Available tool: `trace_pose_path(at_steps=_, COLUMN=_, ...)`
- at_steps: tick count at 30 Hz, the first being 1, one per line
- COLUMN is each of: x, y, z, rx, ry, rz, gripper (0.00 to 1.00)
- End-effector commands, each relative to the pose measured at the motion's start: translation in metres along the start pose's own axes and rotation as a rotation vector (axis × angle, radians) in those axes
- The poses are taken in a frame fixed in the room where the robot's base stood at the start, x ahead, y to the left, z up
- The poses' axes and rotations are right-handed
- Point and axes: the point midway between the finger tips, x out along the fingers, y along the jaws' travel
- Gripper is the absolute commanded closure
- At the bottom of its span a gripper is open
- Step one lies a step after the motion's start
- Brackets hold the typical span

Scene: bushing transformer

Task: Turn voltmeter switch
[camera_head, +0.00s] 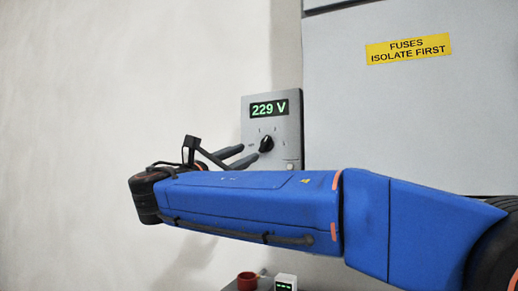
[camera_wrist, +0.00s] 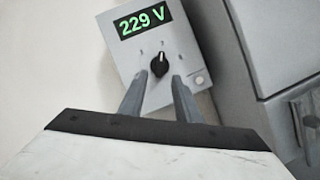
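The voltmeter (camera_head: 285,150) is a grey box on the wall with a green "229 V" display; it also shows tilted in the wrist view (camera_wrist: 193,55). Its black rotary switch (camera_head: 266,144) sits below the display, with small position marks around it. In the wrist view the switch (camera_wrist: 159,64) lies just beyond and between the fingertips. My gripper (camera_head: 250,152) is open, its two dark fingers pointing at the switch from the lower left. In the wrist view my gripper (camera_wrist: 161,76) has its fingers apart with nothing held. I cannot tell whether the fingertips touch the switch.
A large grey cabinet (camera_head: 400,110) with a yellow "FUSES ISOLATE FIRST" label (camera_head: 408,49) stands right of the voltmeter. A red cup (camera_head: 247,281) and a small white device (camera_head: 286,282) sit low down. The wall at left is bare.

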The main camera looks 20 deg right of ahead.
Motion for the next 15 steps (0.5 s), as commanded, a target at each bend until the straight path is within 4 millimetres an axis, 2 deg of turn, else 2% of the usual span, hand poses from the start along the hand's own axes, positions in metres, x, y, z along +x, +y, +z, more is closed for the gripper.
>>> trace_pose_path(at_steps=6, x=0.035, y=-0.001, z=0.000, rx=0.000, ry=-0.002, rz=-0.003, gripper=0.70)
trace_pose_path(at_steps=15, x=0.069, y=-0.001, z=0.000, rx=0.000, ry=-0.001, rz=-0.003, gripper=0.70)
